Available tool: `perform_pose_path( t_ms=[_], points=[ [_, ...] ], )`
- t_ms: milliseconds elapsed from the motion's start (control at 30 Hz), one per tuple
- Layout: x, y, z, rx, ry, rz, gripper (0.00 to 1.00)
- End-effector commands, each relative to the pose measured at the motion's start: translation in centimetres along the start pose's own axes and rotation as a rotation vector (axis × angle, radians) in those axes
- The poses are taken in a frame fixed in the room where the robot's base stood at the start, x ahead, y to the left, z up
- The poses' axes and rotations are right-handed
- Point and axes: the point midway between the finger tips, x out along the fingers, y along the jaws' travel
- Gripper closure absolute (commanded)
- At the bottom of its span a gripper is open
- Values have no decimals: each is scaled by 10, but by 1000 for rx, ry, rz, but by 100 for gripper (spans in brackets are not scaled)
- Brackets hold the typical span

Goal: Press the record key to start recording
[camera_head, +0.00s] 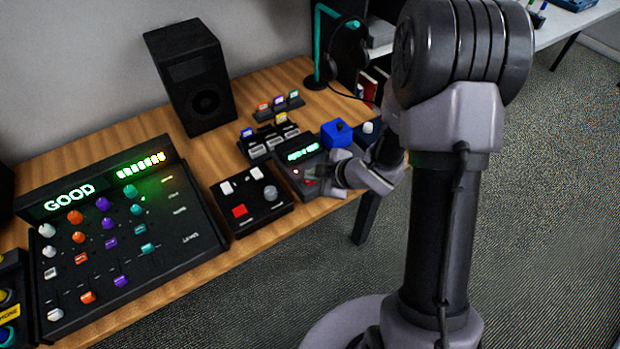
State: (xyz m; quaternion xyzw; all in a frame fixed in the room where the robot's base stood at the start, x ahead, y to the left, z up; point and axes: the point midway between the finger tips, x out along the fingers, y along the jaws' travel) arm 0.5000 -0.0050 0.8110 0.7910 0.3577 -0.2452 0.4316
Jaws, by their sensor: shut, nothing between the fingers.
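A small black device with a lit green display (302,153) stands near the front edge of the wooden desk. A small red spot (309,183) shows on its front part; I cannot read a label on it. My gripper (322,176) is shut and empty, with its tip low over the right side of this device's front part. It hides part of the keys there, and I cannot tell whether it touches one.
A large mixer (125,240) with knobs, sliders and a lit "GOOD" display fills the desk's left. A speaker (192,75) stands behind. A blue cube (336,132) is close behind my gripper. Headphones hang on a teal stand (317,50). Small racks with coloured tags sit behind the device.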

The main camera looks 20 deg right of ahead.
Motion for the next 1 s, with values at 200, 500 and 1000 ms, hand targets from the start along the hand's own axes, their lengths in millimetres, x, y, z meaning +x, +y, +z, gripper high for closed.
perform_pose_path(
  t_ms=[200,500,1000],
  points=[
    [-9,7,-7,0,0,0,100],
    [-10,8,-8,0,0,0,100],
    [-38,28,-28,0,0,0,100]
  ],
)
